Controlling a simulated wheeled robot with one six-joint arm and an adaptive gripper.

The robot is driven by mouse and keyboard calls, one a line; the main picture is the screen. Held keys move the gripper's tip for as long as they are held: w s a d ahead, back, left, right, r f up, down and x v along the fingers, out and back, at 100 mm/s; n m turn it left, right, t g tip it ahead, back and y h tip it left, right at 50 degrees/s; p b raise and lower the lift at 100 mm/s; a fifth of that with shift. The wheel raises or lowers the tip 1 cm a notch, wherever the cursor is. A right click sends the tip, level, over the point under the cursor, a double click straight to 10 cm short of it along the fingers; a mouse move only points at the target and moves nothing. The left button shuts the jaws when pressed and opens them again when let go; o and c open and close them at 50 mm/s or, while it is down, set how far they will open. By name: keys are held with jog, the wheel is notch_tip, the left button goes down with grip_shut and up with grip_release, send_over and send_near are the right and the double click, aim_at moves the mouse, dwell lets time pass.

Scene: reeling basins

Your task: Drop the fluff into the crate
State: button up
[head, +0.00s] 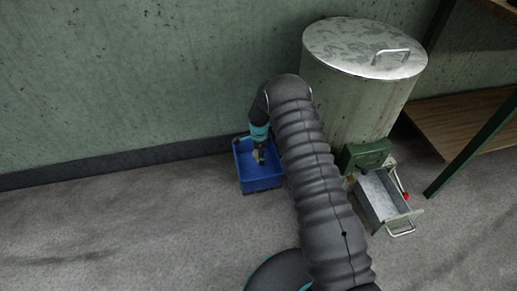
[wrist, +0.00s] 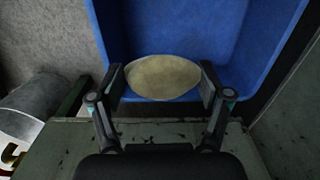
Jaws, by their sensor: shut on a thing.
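The fluff is a pale beige oval clump (wrist: 163,77) in the wrist view, held between the two fingers of my gripper (wrist: 161,82). The blue crate (wrist: 232,22) lies behind and below it in that view, and the fluff appears to be over its opening. In the head view my gripper (head: 259,156) points down over the blue crate (head: 263,184), which stands on the floor against the wall. The fluff is too small there to make out clearly. My arm hides part of the crate's right side.
A large metal bin (head: 345,105) with a handled lid stands right of the crate. A metal drawer (head: 378,196) with a handle and a red knob juts out at its foot. A wooden shelf (head: 455,122) is at the right. The floor at the left is clear.

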jog(key=shift+w+a+f, duration=0.1)
jog(key=shift+w+f, duration=0.1)
jog(key=shift+f, duration=0.85)
notch_tip(320, 180, down, 4)
jog(key=shift+f+b, duration=0.1)
jog(key=shift+b, duration=0.65)
jog(key=o, duration=0.9)
notch_tip(320, 180, up, 12)
